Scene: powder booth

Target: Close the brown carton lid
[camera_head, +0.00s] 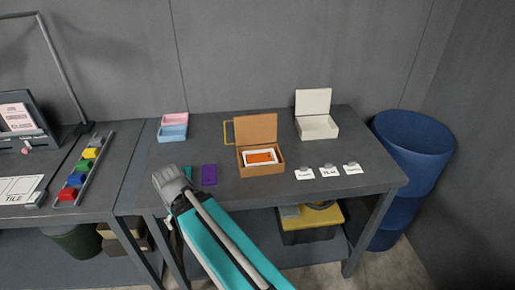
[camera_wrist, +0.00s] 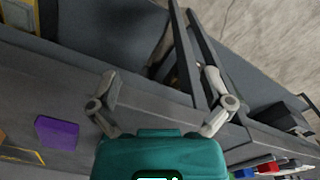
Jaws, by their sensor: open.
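The brown carton (camera_head: 272,169) stands on the right-hand table in the head view. Its lid (camera_head: 256,128) is open and stands up at the back edge. An orange and white item (camera_head: 261,157) lies inside it. My gripper (camera_wrist: 160,92) shows in the wrist view with its two fingers spread wide and nothing between them. It is near the front edge of the table, to the left of the carton and apart from it. In the head view my arm reaches up to the table's front left, and the fingers are hard to make out.
A white open box (camera_head: 318,127) stands right of the carton, with several white labels (camera_head: 328,171) in front. A purple card (camera_head: 209,175) lies left; it also shows in the wrist view (camera_wrist: 58,133). A pink and blue box (camera_head: 173,131) is farther back. A blue barrel (camera_head: 412,140) stands right.

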